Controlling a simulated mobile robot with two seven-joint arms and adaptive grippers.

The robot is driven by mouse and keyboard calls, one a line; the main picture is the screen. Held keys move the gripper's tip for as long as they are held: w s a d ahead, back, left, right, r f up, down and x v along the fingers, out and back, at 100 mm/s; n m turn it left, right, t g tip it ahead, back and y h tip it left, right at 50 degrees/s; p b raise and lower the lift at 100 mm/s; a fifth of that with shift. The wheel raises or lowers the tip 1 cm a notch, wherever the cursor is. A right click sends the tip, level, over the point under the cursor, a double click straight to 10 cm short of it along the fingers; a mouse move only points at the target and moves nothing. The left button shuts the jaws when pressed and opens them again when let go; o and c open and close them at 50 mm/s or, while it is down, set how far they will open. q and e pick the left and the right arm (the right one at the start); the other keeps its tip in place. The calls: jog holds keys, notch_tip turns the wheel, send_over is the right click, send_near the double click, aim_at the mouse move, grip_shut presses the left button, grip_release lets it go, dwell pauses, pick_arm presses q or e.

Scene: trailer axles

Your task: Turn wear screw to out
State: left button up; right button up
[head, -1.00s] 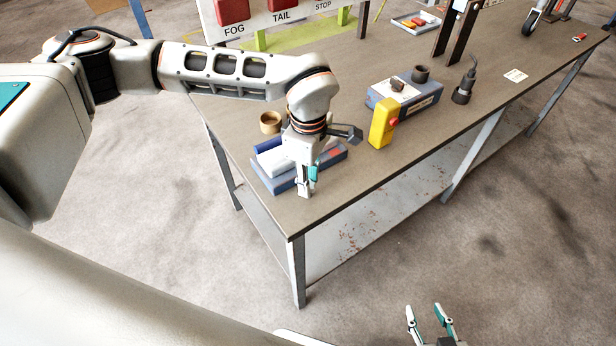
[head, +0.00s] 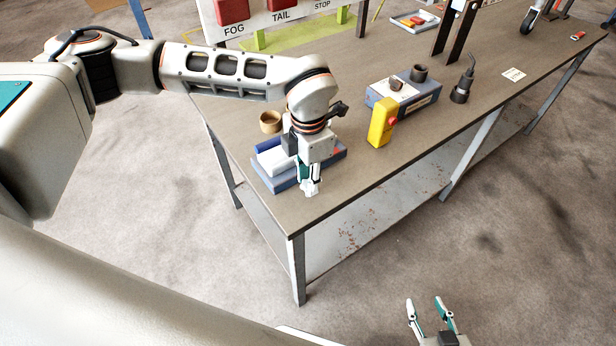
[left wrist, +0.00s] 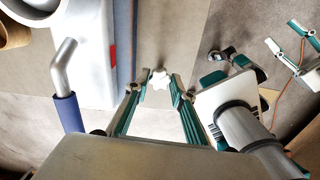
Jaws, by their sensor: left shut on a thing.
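My left gripper (head: 311,190) points down at the front edge of a blue-based unit (head: 285,182) on the near left of the workbench. In the left wrist view its fingertips (left wrist: 160,82) are shut on a small white star-shaped knob, which I take for the wear screw (left wrist: 160,78). The knob's turn position cannot be read. The unit's silver body (left wrist: 90,50) and a lever with a blue grip (left wrist: 69,112) show at the left there. My right gripper (head: 429,308) is open and empty, low in front of the bench.
A tan ring (head: 270,122) lies behind the unit. The front right bench top is clear.

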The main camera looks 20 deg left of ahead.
pick_arm(q)
jog(key=n, duration=0.4)
jog(key=shift+n, duration=0.3)
jog(key=n, duration=0.5)
jog(key=shift+n, duration=0.3)
jog(key=o, duration=1.1)
jog(key=shift+r, duration=0.1)
notch_tip(320, 180, up, 12)
jog(key=shift+f, duration=0.1)
